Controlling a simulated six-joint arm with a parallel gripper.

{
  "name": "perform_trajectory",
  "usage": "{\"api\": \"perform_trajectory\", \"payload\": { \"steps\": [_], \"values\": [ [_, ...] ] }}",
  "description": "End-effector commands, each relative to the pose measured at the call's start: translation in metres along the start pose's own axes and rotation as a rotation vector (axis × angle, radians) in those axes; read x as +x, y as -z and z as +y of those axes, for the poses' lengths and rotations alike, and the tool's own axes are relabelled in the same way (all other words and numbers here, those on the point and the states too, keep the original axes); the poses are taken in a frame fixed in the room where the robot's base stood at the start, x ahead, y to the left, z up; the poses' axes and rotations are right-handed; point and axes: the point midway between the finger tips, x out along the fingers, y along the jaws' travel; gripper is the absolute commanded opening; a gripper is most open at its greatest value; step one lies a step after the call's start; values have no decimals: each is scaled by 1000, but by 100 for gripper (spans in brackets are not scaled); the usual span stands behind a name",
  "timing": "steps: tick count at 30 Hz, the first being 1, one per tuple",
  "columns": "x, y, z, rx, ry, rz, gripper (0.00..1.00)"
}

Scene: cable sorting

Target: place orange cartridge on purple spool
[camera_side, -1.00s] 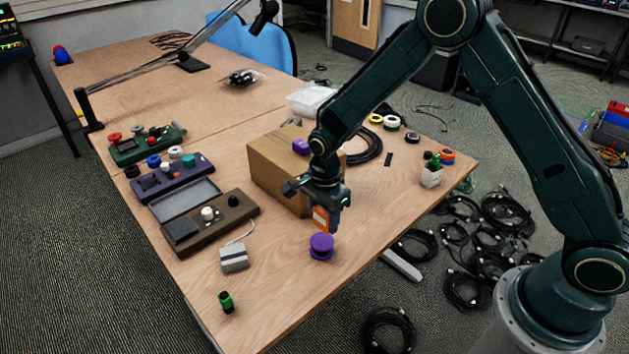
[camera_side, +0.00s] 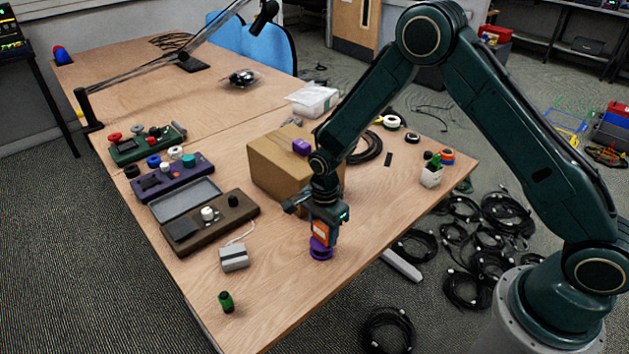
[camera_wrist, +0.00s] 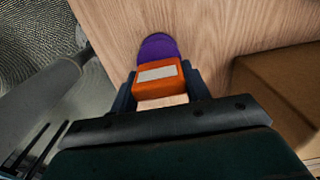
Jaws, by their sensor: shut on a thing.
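The orange cartridge (camera_side: 321,230) is held between the fingers of my gripper (camera_side: 322,236). In the wrist view the cartridge (camera_wrist: 159,80) shows a pale label, with a finger on each side of it; my gripper (camera_wrist: 160,88) is shut on it. The purple spool (camera_side: 320,252) stands on the wooden table, right under the cartridge in the side view. Its upper part is hidden by the cartridge and fingers. In the wrist view the spool (camera_wrist: 157,46) shows just beyond the cartridge's far edge. I cannot tell whether the two touch.
A cardboard box (camera_side: 276,165) with a small purple block (camera_side: 301,147) on top stands close behind my gripper. A grey box (camera_side: 234,257) and a green cylinder (camera_side: 226,301) are to the left.

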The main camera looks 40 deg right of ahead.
Motion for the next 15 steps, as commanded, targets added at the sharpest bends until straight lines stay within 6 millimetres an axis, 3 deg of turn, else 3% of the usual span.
{"api": "perform_trajectory", "payload": {
  "steps": [3, 4, 7, 15],
  "values": [
    [3, 0, 0, 0, 0, 0, 25],
    [3, 0, 0, 0, 1, 0, 50],
    [2, 0, 0, 0, 0, 0, 68],
    [2, 0, 0, 0, 0, 0, 68]
  ]
}}
